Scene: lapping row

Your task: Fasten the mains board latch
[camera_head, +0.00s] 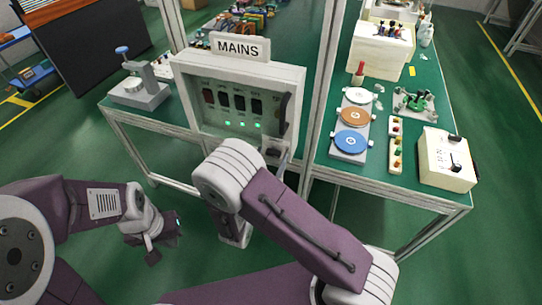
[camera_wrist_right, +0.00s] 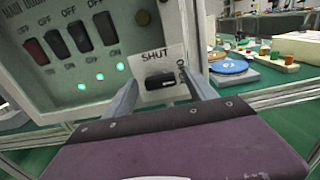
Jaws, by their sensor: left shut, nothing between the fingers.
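The mains board (camera_head: 190,92) is a pale box on the bench under a MAINS sign (camera_head: 240,46). Its latch (camera_wrist_right: 160,81) is a small black bar, lying about level at the board's lower right corner. A SHUT label is above it and a partly hidden upright label is to its right. My right gripper (camera_wrist_right: 162,78) is open, one finger on each side of the latch; I cannot tell whether they touch it. In the head view, my right arm hides much of this gripper. My left gripper (camera_head: 163,242) is shut and empty, low in front of the bench.
The board has several dark switches and lit green lamps (camera_head: 227,124). A grey post (camera_head: 322,90) rises right of it. A grey press (camera_head: 143,90) stands left. Coloured discs (camera_head: 351,142) and a cream box (camera_head: 446,165) sit on the right bench.

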